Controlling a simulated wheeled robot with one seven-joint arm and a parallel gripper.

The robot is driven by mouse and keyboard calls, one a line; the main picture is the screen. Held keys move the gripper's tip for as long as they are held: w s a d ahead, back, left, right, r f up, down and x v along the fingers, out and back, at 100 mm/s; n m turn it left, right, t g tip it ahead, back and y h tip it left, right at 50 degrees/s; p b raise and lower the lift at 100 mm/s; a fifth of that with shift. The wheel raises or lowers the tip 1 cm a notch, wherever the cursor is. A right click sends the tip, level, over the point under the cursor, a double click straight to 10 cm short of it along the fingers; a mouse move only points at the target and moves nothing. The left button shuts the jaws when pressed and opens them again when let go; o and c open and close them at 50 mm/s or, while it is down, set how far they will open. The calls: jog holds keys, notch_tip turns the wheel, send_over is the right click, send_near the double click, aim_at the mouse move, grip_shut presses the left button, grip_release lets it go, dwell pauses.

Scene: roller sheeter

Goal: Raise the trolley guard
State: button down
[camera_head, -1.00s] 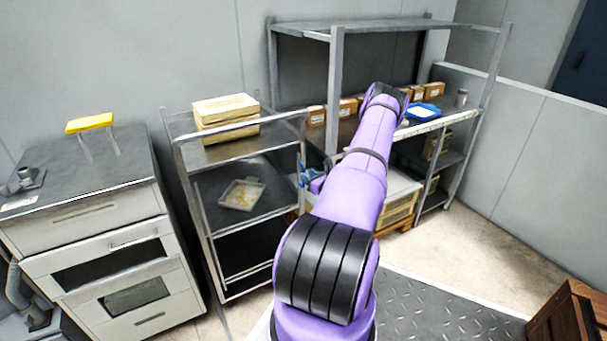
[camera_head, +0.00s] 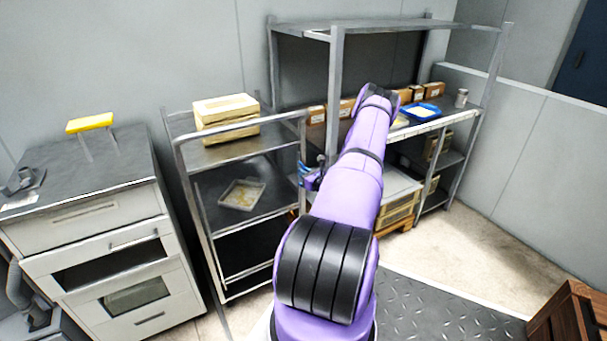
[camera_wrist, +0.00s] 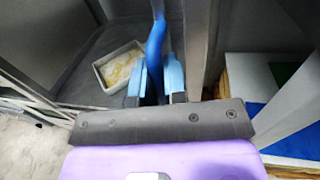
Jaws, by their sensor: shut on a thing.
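The trolley (camera_head: 203,215) is a metal shelf cart left of my arm, with a metal tube frame across its open front. A blue bar (camera_wrist: 155,42) stands upright near the trolley's right post in the wrist view. I cannot tell for certain whether it is part of the trolley guard. My gripper (camera_wrist: 157,78) has light blue fingers on either side of this bar and is shut on it. In the head view my gripper (camera_head: 308,172) is at the trolley's right edge, at about middle-shelf height, partly hidden by my arm.
A shallow tray (camera_head: 242,194) with pale contents lies on the trolley's middle shelf, and yellowish boxes (camera_head: 226,112) stand on top. A grey cabinet (camera_head: 95,220) is close on the left. A tall rack (camera_head: 336,90) with cartons stands close on the right.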

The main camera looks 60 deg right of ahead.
jog(key=shift+r, duration=2.7)
jog(key=shift+d, duration=0.1)
jog(key=c, duration=1.3)
grip_release()
jog(key=shift+r, duration=0.15)
jog(key=shift+o, duration=0.5)
jog(key=shift+s, duration=0.1)
jog(key=v, duration=1)
jog(key=shift+s+a, duration=0.25)
jog(key=shift+s, duration=0.05)
